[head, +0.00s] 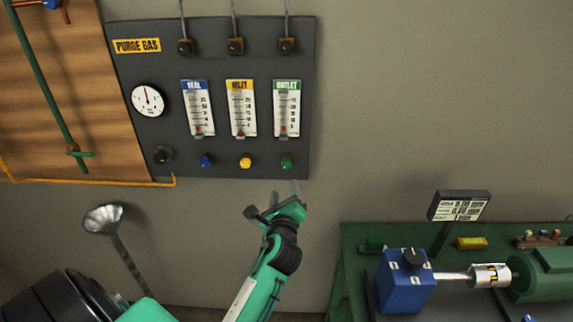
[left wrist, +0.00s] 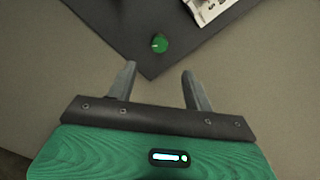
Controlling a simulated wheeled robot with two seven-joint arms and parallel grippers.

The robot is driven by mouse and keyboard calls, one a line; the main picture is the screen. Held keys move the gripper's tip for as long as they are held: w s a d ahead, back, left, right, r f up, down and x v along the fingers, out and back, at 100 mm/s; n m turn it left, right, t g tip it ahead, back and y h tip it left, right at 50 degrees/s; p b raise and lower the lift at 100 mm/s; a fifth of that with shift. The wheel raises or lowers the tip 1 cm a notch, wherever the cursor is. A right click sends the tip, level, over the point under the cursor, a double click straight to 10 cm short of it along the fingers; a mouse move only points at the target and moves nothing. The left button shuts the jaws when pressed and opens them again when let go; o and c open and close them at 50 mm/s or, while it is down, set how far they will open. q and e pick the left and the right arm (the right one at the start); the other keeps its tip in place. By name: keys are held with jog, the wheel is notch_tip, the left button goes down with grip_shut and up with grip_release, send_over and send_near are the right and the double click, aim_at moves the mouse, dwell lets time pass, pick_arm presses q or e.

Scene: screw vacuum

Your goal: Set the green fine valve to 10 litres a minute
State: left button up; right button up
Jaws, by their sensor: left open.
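The green fine valve (head: 287,161) is a small green knob at the lower right of the dark purge gas panel (head: 220,100). It also shows in the left wrist view (left wrist: 159,43), ahead of the fingers and apart from them. Above it is the outlet flow tube (head: 287,108), with a green header and a small red float low on its scale; the reading is too small to tell. My left gripper (head: 283,193) is just below the panel's lower right corner, under the green knob. Its two fingers (left wrist: 158,85) are open and empty. My right gripper does not show.
A blue knob (head: 206,161) and a yellow knob (head: 245,162) sit left of the green one. A round gauge (head: 148,100) and a black knob (head: 162,155) are farther left. A green bench (head: 350,240) with a blue box (head: 404,282) stands at right. The wall right of the panel is clear.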

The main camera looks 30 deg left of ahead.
aim_at(286, 166)
pick_arm(q)
jog(key=p+x, duration=0.3)
jog(key=x, duration=0.9)
jog(key=shift+w+a, duration=0.1)
jog(key=shift+w, duration=0.3)
jog(key=shift+w+a, duration=0.2)
jog(key=shift+w, duration=0.1)
jog(key=c, duration=1)
